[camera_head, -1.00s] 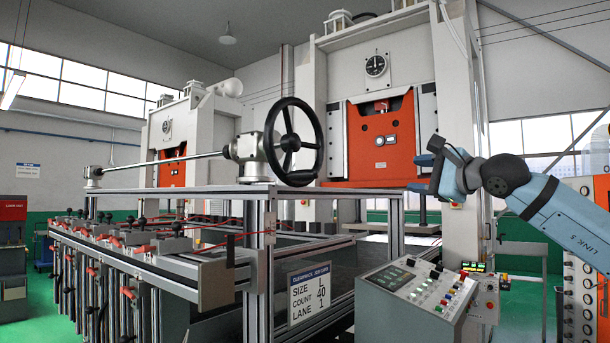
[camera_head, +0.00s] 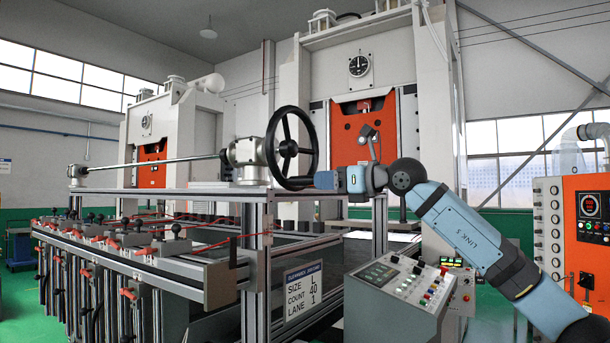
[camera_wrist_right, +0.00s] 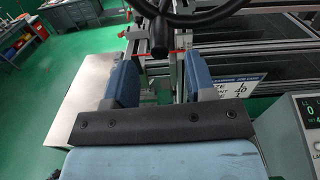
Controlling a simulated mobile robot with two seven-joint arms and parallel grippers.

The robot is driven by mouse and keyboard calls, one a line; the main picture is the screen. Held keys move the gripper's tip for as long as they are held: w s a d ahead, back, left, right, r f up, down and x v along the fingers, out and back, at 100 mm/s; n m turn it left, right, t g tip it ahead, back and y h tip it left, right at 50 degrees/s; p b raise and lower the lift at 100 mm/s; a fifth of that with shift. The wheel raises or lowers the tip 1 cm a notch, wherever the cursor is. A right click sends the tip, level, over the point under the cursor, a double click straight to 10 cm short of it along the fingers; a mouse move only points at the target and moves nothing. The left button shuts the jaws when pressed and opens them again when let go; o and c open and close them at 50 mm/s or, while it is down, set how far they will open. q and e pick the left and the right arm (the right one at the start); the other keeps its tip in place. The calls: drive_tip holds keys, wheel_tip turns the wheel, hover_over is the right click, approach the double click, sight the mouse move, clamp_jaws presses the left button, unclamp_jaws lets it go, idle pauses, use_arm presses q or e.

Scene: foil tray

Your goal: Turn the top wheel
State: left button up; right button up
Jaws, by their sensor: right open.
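The top wheel (camera_head: 288,148) is a black spoked handwheel standing upright on a silver gearbox (camera_head: 248,152) above the frame. Its dark handle points toward my right gripper (camera_head: 322,180), which is beside the wheel's lower right rim. In the right wrist view the wheel's rim (camera_wrist_right: 197,22) crosses the top. The handle (camera_wrist_right: 158,38) hangs down between the two blue fingertips of the right gripper (camera_wrist_right: 160,62), with gaps on both sides. The jaws are open; I see no clear contact. My left gripper is not in view.
A control panel (camera_head: 405,290) with buttons stands below my right arm. A long shaft (camera_head: 155,165) runs left from the gearbox. A large press (camera_head: 360,130) stands behind the wheel. An orange-faced cabinet (camera_head: 590,230) is at the far right.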

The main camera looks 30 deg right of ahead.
sight(305, 181)
drive_tip(key=p+x, duration=0.1)
drive_tip(key=x, duration=0.4)
drive_tip(key=shift+w+a+r, duration=0.1)
drive_tip(key=shift+w, duration=0.25)
drive_tip(key=shift+w+a+p, duration=0.25)
drive_tip(key=shift+w+p, duration=0.1)
drive_tip(key=shift+w, duration=0.1)
drive_tip(key=shift+d, duration=0.1)
clamp_jaws()
